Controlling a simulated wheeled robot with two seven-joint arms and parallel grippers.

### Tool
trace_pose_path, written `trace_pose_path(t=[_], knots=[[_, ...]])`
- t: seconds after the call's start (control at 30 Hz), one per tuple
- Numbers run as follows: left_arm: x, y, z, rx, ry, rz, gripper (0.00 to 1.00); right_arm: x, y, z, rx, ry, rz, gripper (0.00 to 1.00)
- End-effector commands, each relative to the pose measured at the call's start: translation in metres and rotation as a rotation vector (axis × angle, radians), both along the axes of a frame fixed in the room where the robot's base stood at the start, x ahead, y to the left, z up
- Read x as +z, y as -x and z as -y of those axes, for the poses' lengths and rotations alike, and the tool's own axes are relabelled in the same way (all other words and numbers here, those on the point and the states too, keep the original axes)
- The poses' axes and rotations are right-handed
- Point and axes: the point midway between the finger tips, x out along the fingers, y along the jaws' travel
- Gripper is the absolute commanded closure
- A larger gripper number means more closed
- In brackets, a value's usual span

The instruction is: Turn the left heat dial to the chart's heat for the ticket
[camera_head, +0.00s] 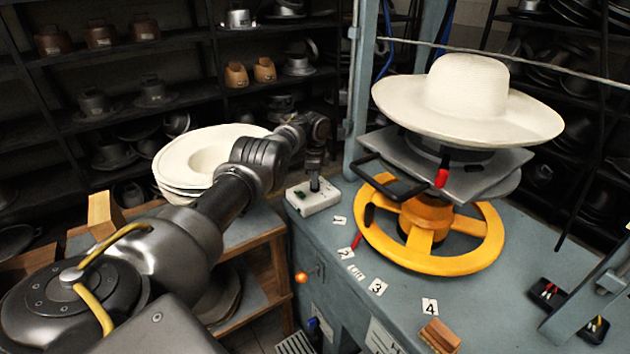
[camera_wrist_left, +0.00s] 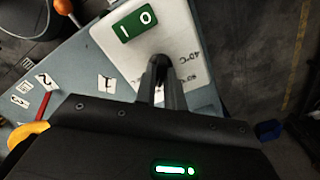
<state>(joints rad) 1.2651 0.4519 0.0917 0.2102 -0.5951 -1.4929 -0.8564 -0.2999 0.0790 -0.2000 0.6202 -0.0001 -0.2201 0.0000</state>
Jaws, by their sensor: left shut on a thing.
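A white control box (camera_head: 306,204) sits at the back left corner of the blue-grey press table. In the left wrist view the box (camera_wrist_left: 180,38) carries a green I/O switch (camera_wrist_left: 135,24) and printed °C marks, with 40°C readable. My left gripper (camera_head: 314,184) points down onto this box. In the left wrist view its fingers (camera_wrist_left: 160,78) are close together over the marked end, shut on the dial. The dial itself is hidden by the fingers, so its setting cannot be read. A white sheet (camera_head: 382,337) on the table front is mostly cut off and unreadable. No ticket can be made out.
A cream hat (camera_head: 467,90) rests on the press above a yellow handwheel (camera_head: 440,262). Number cards and a red pointer (camera_head: 357,241) lie left of the wheel. A brush (camera_head: 440,335) lies near the front. Stacked cream hats (camera_head: 185,165) stand behind my left arm.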

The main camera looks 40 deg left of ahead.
Motion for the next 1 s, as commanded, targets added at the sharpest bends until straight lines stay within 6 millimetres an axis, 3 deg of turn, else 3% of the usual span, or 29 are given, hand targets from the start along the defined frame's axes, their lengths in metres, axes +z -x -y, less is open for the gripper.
trace_pose_path(t=[0.3, 0.33, 0.5, 0.8, 1.0], knots=[[0.0, 0.0, 0.0, 0.0, 0.0, 0.001, 1.0, 0.0, 0.0, 0.0, 0.0, 0.0, 0.0, 0.64], [0.0, 0.0, 0.0, 0.0, 0.0, 0.001, 0.87, 0.0, 0.0, 0.0, 0.0, 0.0, 0.0, 0.64], [0.0, 0.0, 0.0, 0.0, 0.0, 0.001, 0.67, 0.0, 0.0, 0.0, 0.0, 0.0, 0.0, 0.64], [0.003, 0.0, 0.0, 0.001, 0.0, 0.001, 0.67, 0.001, 0.0, 0.0, 0.0, 0.0, 0.0, 0.64], [0.033, -0.001, -0.001, 0.001, 0.0, 0.004, 0.67, 0.007, 0.0, 0.0, 0.0, 0.0, 0.0, 0.64]])
